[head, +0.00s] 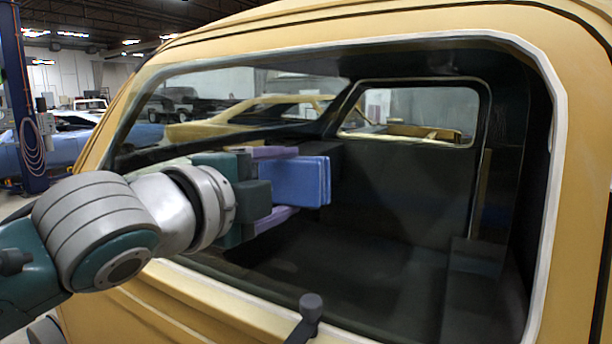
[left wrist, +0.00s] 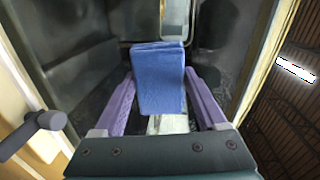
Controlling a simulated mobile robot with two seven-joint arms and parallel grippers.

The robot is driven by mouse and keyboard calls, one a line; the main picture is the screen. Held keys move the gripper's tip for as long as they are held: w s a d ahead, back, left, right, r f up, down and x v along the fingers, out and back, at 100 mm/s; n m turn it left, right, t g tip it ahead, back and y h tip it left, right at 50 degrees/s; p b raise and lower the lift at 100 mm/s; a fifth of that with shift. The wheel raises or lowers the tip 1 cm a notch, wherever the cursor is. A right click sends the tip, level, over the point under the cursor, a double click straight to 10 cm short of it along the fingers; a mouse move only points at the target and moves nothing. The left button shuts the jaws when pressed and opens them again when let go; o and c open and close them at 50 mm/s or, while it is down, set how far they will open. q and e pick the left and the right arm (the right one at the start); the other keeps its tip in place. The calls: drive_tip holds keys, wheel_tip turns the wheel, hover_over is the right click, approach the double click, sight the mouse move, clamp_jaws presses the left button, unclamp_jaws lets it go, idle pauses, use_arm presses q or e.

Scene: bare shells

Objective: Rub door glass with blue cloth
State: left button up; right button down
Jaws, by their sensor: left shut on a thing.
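The blue cloth (head: 300,180) is a folded, block-like pad held at the tips of my left gripper (head: 285,182). The gripper's two purple fingers are shut on it, one above and one below in the head view. The cloth also shows in the left wrist view (left wrist: 160,78), between the fingers (left wrist: 160,100). The door glass (head: 400,235) fills the large window of the yellow vehicle, and the dark cabin shows through it. The cloth is in front of the glass, left of its middle. I cannot tell whether it touches the glass. My right gripper is not in view.
The yellow door frame (head: 578,150) with a pale trim surrounds the window. A dark door handle (head: 308,312) sticks out below the glass, and it also shows in the left wrist view (left wrist: 38,130). A blue post (head: 18,100) and other cars stand at the far left.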

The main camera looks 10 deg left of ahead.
sight(320, 189)
use_arm(q)
drive_tip(key=shift+s+d, duration=0.25)
drive_tip(key=shift+d, duration=0.55)
drive_tip(key=shift+s+d, duration=0.3)
drive_tip(key=shift+d, duration=0.45)
drive_tip(key=shift+s+d, duration=0.25)
drive_tip(key=shift+d, duration=0.55)
drive_tip(key=shift+s+r+p, duration=0.1)
drive_tip(key=shift+s+p, duration=0.25)
drive_tip(key=shift+p, duration=0.25)
drive_tip(key=p+v, duration=0.2)
drive_tip(key=v, duration=0.2)
drive_tip(key=shift+w+a, duration=0.1)
drive_tip(key=shift+a, duration=0.05)
drive_tip(key=shift+s+a, duration=0.25)
drive_tip(key=shift+s, duration=0.4)
drive_tip(key=shift+p+v, duration=0.8)
drive_tip(key=shift+v, duration=0.6)
